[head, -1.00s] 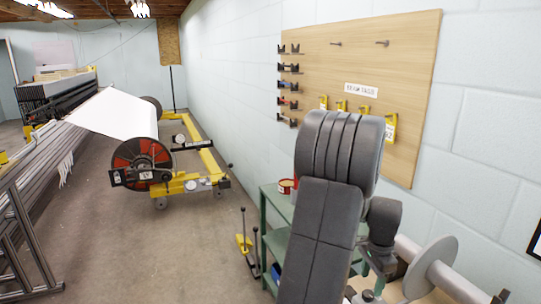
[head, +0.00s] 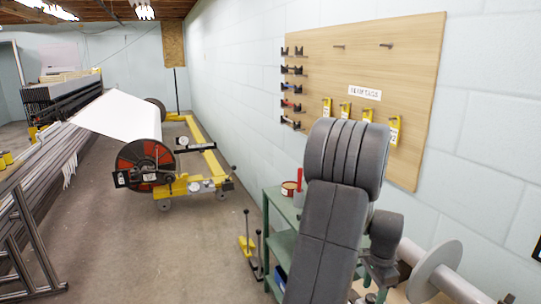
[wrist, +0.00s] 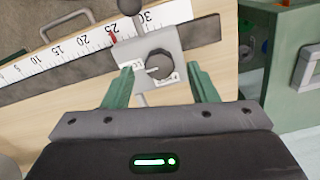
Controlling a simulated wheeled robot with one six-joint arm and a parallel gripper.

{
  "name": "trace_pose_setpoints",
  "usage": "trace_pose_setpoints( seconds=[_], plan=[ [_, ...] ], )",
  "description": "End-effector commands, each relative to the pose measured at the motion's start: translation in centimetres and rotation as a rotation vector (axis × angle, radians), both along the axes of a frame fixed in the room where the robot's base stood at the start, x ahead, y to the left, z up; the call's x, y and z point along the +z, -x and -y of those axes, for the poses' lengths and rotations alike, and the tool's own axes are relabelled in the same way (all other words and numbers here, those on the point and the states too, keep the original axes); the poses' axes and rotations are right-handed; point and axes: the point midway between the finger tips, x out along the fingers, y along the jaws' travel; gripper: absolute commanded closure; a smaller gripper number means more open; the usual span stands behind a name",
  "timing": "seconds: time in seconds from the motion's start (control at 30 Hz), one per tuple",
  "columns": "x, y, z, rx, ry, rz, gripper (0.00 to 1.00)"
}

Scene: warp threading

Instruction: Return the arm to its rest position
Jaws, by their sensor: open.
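My gripper (wrist: 160,88) shows in the wrist view with its two green fingers apart. A grey clamp block with a dark round knob (wrist: 159,65) lies between and just beyond the fingertips. I cannot tell whether the fingers touch it. The block sits across a white ruler scale (wrist: 75,47) on a pale wooden surface (wrist: 75,96). In the head view my grey arm stands folded in front of the wall, and its gripper is out of sight there.
A green cabinet (wrist: 292,45) is at the right of the wrist view. In the head view, a green shelf (head: 283,240) stands behind my arm, below a wooden tag board (head: 365,75). A yellow beam cart (head: 195,185) stands left.

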Motion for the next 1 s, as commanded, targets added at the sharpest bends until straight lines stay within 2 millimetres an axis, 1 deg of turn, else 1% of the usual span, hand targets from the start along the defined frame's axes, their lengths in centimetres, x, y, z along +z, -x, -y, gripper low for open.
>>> trace_pose_setpoints(
  seconds=[0.03,0.6,0.7,1.0],
  plan=[
    [1.0,-0.1,0.0,0.0,0.002,0.004,0.47],
    [12.4,-0.1,0.0,-0.001,0.003,0.006,0.47],
    [9.9,0.1,0.0,-0.001,-0.002,-0.004,0.47],
    [3.9,0.1,0.0,0.0,-0.002,-0.004,0.47]
  ],
)
